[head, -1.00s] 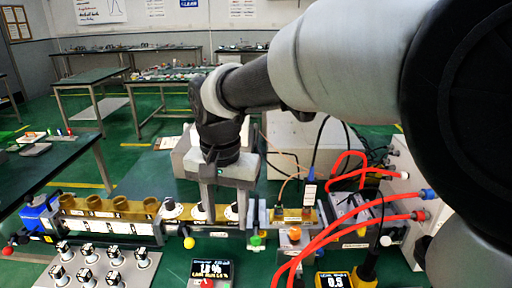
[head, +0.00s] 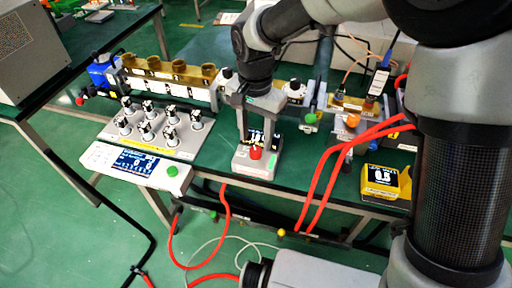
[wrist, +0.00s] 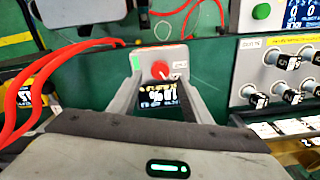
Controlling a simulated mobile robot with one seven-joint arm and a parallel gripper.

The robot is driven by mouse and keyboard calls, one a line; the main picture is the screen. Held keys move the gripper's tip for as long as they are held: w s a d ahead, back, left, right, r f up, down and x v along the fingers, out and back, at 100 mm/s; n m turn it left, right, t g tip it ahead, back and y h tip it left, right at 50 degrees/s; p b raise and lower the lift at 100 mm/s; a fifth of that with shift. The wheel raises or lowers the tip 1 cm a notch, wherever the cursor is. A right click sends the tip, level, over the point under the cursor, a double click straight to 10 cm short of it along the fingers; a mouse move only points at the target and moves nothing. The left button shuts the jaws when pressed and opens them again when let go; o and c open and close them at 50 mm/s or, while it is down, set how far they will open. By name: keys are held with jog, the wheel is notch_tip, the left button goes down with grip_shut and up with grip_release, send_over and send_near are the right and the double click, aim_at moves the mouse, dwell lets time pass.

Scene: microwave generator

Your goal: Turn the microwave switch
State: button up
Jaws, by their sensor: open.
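A small grey box with a lit display and a red knob (head: 255,153) sits on the green bench, and the box's grey front (head: 254,166) faces me. My gripper (head: 260,148) points down over this box, open, with its two fingers apart and nothing held. In the wrist view the red knob (wrist: 160,70) shows between the fingers of my gripper (wrist: 161,55), and a white mark is on it. I cannot tell whether a finger touches the knob. Part of the display shows below the knob in the wrist view. Which control is the microwave switch is not labelled legibly.
A panel with several black-and-white knobs (head: 170,135) and a control unit with a green button (head: 172,171) stand to the left. Red cables (head: 330,165) and a yellow meter (head: 381,180) are at the right. A brass waveguide bench (head: 165,75) runs behind.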

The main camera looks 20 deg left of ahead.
aim_at(255, 149)
jog(key=shift+f+b, duration=0.3)
jog(key=shift+f, duration=1.85)
jog(key=shift+c, duration=0.4)
jog(key=c, duration=1)
jog(key=shift+o, duration=0.2)
jog(key=shift+n, duration=0.3)
jog(key=n+p, duration=0.2)
jog(key=n, duration=0.3)
jog(key=shift+r+n, duration=0.1)
jog(key=shift+n, duration=0.2)
jog(key=n+p, duration=0.2)
jog(key=n, duration=0.3)
jog(key=shift+a+n, duration=0.1)
jog(key=shift+n, duration=0.3)
